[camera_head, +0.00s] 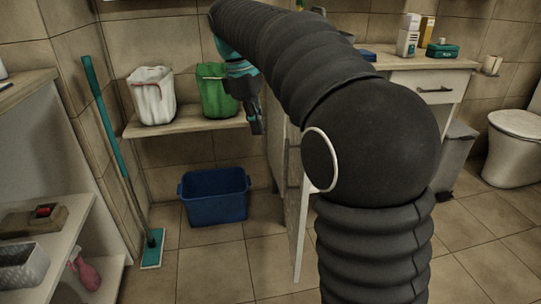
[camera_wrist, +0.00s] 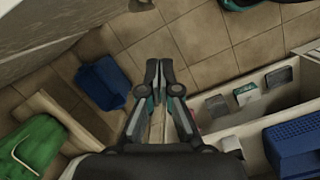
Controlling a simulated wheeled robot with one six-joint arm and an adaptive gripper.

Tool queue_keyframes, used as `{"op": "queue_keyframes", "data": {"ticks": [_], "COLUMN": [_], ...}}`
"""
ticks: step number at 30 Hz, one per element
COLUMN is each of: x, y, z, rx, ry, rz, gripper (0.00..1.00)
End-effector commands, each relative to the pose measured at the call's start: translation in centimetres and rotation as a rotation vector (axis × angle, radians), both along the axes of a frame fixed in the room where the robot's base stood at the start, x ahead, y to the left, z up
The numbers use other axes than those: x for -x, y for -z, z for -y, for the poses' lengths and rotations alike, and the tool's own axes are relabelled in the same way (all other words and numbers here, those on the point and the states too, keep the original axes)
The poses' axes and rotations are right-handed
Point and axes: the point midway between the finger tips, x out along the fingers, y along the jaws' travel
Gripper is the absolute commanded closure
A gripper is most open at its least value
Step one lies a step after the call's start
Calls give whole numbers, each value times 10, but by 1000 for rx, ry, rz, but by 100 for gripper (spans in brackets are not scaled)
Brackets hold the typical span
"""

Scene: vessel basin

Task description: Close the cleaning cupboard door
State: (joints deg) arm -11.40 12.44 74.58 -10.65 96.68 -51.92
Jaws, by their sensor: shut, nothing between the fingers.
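The cleaning cupboard door (camera_head: 301,222) is a narrow white panel standing open, nearly edge-on to the head camera, left of my arm's lower part. My arm hides much of the cupboard behind it. My gripper (camera_head: 257,127) points down at the left of the door's upper part, near the shelf end; I cannot tell whether it touches the door. In the wrist view my gripper (camera_wrist: 160,78) has its fingertips together with nothing held. A pale strip lies beneath the fingers there, perhaps the door's top edge.
A blue bin (camera_head: 215,196) stands on the floor under a shelf (camera_head: 185,125) with a white and a green bucket (camera_head: 217,92). A mop (camera_head: 116,155) leans at the left. A grey bin (camera_head: 456,155) and toilet (camera_head: 515,145) stand at right.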

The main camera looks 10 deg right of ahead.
Motion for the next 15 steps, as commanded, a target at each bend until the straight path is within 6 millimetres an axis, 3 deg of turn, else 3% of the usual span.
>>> {"op": "queue_keyframes", "data": {"ticks": [6,11,15], "x": [-25,-28,-26], "y": [6,13,31], "z": [-13,-14,-9], "rx": [25,29,29], "ry": [-99,-116,-115], "rz": [-73,-86,-87], "gripper": [100,100,100]}}
